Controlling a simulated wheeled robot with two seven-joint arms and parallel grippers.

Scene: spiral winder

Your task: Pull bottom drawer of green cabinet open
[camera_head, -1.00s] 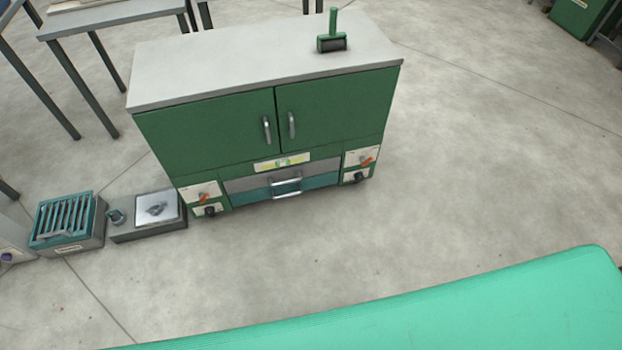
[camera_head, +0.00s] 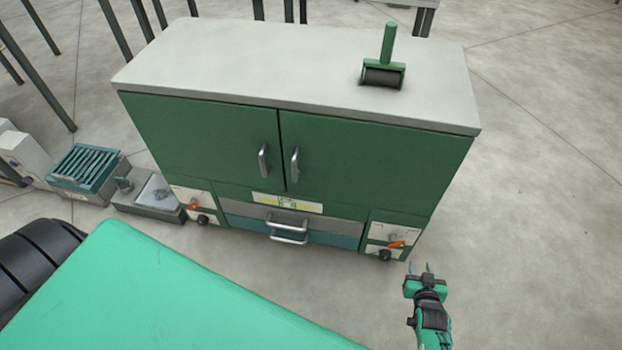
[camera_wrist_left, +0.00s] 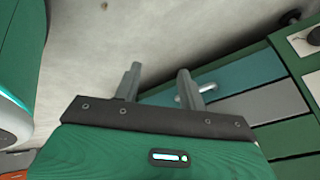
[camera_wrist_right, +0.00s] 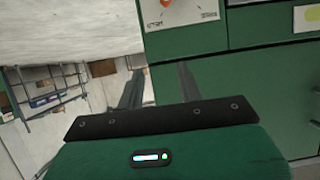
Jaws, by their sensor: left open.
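The green cabinet (camera_head: 378,158) stands ahead with its drawers low at the middle. The teal bottom drawer (camera_head: 334,238) looks shut, below a grey drawer (camera_head: 340,222). Silvery handle bars (camera_head: 288,239) show at their middle. In the left wrist view the teal drawer (camera_wrist_left: 240,66) appears tilted, with a silvery handle (camera_wrist_left: 207,88) partly behind one finger. My left gripper (camera_wrist_left: 160,70) is open and empty, apart from the drawer as far as I can tell. My right gripper (camera_head: 420,268) is open and empty, to the right of the cabinet's lower right corner.
A green-handled roller (camera_head: 384,76) stands on the cabinet top. Switch panels (camera_head: 392,240) flank the drawers. A grey box with a plate (camera_head: 154,193) and a teal slatted unit (camera_head: 84,168) sit at left. Floor at right is clear.

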